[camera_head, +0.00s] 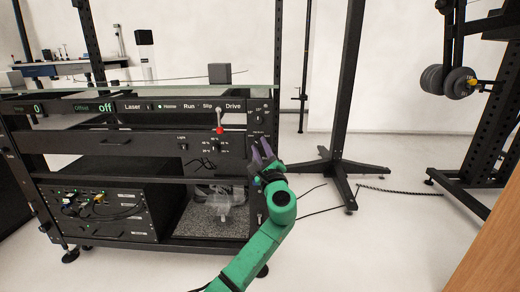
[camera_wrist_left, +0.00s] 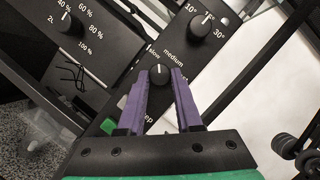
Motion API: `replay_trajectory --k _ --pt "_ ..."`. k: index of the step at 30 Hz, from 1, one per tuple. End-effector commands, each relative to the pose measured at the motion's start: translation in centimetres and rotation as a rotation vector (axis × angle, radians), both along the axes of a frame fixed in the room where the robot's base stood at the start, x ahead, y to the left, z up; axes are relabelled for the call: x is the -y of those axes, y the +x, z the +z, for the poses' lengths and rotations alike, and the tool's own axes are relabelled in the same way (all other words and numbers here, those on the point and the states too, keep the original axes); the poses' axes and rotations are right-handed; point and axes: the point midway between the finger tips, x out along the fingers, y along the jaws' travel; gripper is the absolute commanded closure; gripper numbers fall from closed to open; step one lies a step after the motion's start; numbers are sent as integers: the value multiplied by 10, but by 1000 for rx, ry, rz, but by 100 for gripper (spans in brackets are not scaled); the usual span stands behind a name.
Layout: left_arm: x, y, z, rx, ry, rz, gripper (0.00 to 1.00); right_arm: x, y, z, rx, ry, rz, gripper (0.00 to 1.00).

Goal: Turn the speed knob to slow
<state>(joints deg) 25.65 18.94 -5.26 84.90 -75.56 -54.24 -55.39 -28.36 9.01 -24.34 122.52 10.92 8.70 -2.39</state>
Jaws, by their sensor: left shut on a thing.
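The speed knob (camera_wrist_left: 160,75) is a small black knob with a white pointer line, on the black panel in the left wrist view. Its pointer points up in that view, between a partly covered label at its left that reads like "slow" and "medium" at its upper right. My left gripper (camera_wrist_left: 160,83) has its two purple fingers on either side of the knob, shut on it. In the head view the left gripper (camera_head: 261,148) is at the right end of the rack's front panel. There the knob is too small to make out clearly. My right gripper is not in view.
Another knob with degree marks (camera_wrist_left: 207,18) sits above the speed knob, and a percent knob (camera_wrist_left: 71,23) is at its left. A red-tipped lever (camera_head: 219,130) sticks out of the panel. A black stand (camera_head: 345,172) is right of the rack, with open floor around.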

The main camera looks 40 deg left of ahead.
Motion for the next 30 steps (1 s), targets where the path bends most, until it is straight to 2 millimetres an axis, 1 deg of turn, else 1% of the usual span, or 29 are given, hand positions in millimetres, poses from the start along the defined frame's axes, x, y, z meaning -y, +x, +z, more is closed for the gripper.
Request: replay_trajectory --k 14,15,17,18,30 --pt "0 0 0 13 -17 0 100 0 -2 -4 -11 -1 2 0" --pt "0 0 0 13 -17 0 62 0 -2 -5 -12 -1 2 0" --pt "0 0 0 12 -16 0 40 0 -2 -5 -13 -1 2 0" --pt "0 0 0 12 -16 0 36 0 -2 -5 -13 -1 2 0" --pt "3 -2 -1 11 -16 -1 36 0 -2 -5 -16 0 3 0"
